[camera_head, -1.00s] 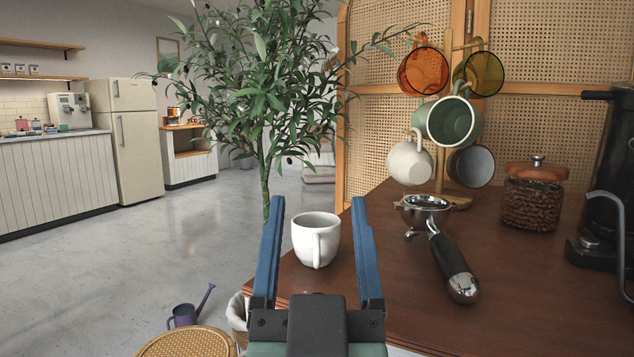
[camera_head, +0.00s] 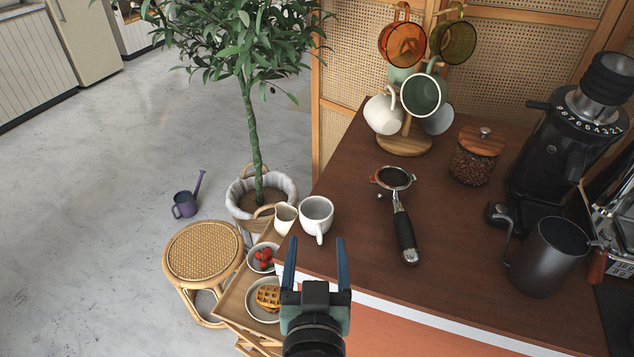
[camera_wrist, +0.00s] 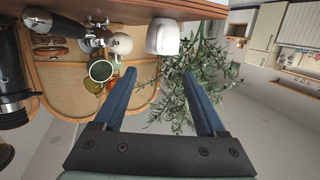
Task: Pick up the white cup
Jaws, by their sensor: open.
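The white cup (camera_head: 316,212) stands upright on the dark wooden counter, near its left corner, with its handle facing my gripper. It also shows in the wrist view (camera_wrist: 162,37), where the picture is upside down. My gripper (camera_head: 316,246) is open and empty. Its blue fingers point toward the cup, with the fingertips short of it in the head view. In the wrist view, the gripper (camera_wrist: 159,72) has nothing between its fingers, and the cup appears beyond and above the tips.
A portafilter (camera_head: 403,220) lies right of the cup. A mug tree (camera_head: 405,142) holds several mugs, one of them white. A small cream pitcher (camera_head: 285,217) and plates of food sit on a lower wooden cart at left. A dark metal pitcher (camera_head: 548,256) stands at right.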

